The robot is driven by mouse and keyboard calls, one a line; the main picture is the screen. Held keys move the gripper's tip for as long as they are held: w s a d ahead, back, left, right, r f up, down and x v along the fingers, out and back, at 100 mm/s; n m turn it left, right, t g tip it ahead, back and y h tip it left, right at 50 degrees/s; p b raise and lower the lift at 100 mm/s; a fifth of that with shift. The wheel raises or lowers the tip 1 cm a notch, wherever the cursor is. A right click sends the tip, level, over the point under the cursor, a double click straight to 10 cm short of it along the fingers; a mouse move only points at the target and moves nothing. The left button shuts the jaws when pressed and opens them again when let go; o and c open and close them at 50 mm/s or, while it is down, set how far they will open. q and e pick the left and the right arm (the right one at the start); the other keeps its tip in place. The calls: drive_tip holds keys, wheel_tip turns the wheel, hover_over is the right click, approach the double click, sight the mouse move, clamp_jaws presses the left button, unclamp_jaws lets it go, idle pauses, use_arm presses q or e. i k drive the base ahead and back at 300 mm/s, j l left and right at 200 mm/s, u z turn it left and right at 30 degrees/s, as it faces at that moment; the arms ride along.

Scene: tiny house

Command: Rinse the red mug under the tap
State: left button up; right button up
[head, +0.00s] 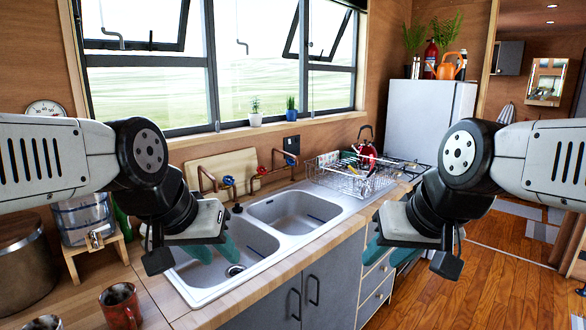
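A reddish-brown mug (121,306) stands on the wooden counter at the bottom left. It looks speckled, and its lower part is cut off by the picture edge. The tap (234,190) has copper pipes with a blue and a red handle, behind the double sink. The sink's left basin (256,240) is partly hidden by my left gripper. My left gripper (194,250) hangs over the left basin, fingers apart, empty, above and right of the mug in the picture. My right gripper (416,252) hangs in front of the counter's right end, fingers apart and empty.
A second mug (46,323) is mostly cut off at the bottom edge. A large pot (22,268) and a water dispenser (84,216) stand at left. A dish rack (350,175) holds dishes right of the sink. The right basin (295,211) looks empty. Open floor (500,275) lies at right.

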sight(291, 162)
drive_tip(key=i+l+u, duration=0.1)
drive_tip(key=i+l, duration=0.2)
drive_tip(key=i+l+u, duration=0.1)
drive_tip(key=i+l, duration=0.5)
drive_tip(key=l, duration=0.25)
drive_tip(key=i+l+u, duration=0.15)
drive_tip(key=i+l, duration=0.15)
drive_tip(key=i+l+u, duration=0.1)
drive_tip(key=i+l, duration=0.2)
drive_tip(key=l, duration=0.25)
drive_tip(key=i+l+u, duration=0.1)
drive_tip(key=i+l, duration=0.15)
drive_tip(key=l, duration=0.25)
drive_tip(key=i+l+u, duration=0.1)
drive_tip(key=i+l, duration=0.15)
drive_tip(key=l, duration=0.2)
drive_tip(key=i+l, duration=0.2)
drive_tip(key=l, duration=0.3)
drive_tip(key=u, duration=0.05)
